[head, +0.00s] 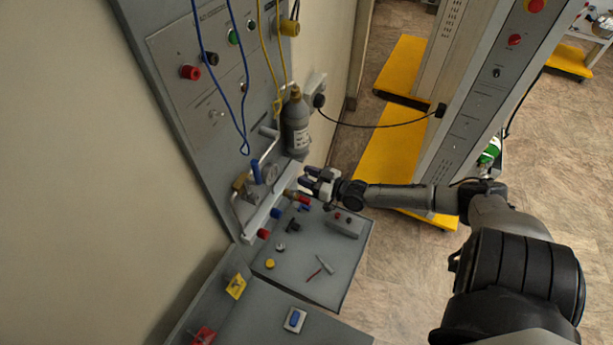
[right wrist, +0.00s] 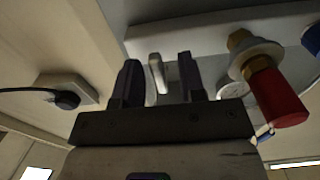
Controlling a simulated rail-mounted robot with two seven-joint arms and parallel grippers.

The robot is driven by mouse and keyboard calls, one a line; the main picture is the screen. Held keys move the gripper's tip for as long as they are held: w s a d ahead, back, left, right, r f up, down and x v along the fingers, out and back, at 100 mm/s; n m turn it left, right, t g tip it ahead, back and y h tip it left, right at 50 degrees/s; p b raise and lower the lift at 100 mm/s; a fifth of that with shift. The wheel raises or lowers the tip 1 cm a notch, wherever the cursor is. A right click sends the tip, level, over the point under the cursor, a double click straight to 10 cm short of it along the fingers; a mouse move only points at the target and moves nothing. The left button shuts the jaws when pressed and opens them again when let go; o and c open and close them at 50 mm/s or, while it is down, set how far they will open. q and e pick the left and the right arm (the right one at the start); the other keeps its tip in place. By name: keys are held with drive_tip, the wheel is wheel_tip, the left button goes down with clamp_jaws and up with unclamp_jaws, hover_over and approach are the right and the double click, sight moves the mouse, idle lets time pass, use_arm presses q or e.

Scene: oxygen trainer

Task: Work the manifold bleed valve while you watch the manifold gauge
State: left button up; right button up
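The manifold is a pale bar (head: 267,209) along the panel's lower edge; its underside (right wrist: 215,32) fills the top of the right wrist view. The manifold gauge (head: 271,174) is a small round dial beside a blue-handled valve; its reading is too small to tell. My right gripper (head: 308,177) is at the bar's far end. In the right wrist view its fingers (right wrist: 158,80) are apart, with a small pale lever (right wrist: 156,73) between them and gaps visible. I cannot tell whether this is the bleed valve. A brass fitting with a red knob (right wrist: 275,97) is right of the fingers.
A grey bottle (head: 295,125) hangs above the gripper. Blue and yellow hoses (head: 236,100) hang over the panel. A grey bench (head: 330,250) below holds small parts and a grey box (head: 344,226). A black cable (head: 385,126) crosses to a cabinet at right.

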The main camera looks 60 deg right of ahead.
drive_tip(key=shift+w, duration=0.2)
drive_tip(key=shift+c, duration=0.3)
clamp_jaws()
drive_tip(key=n+p, duration=0.2)
drive_tip(key=p, duration=0.1)
drive_tip(key=shift+r+n, duration=0.3)
drive_tip(key=shift+n, duration=0.1)
drive_tip(key=shift+a+f+n+p, duration=0.1)
drive_tip(key=shift+f+n+p, duration=0.15)
drive_tip(key=shift+n+p, duration=0.55)
drive_tip(key=shift+o, duration=0.3)
unclamp_jaws()
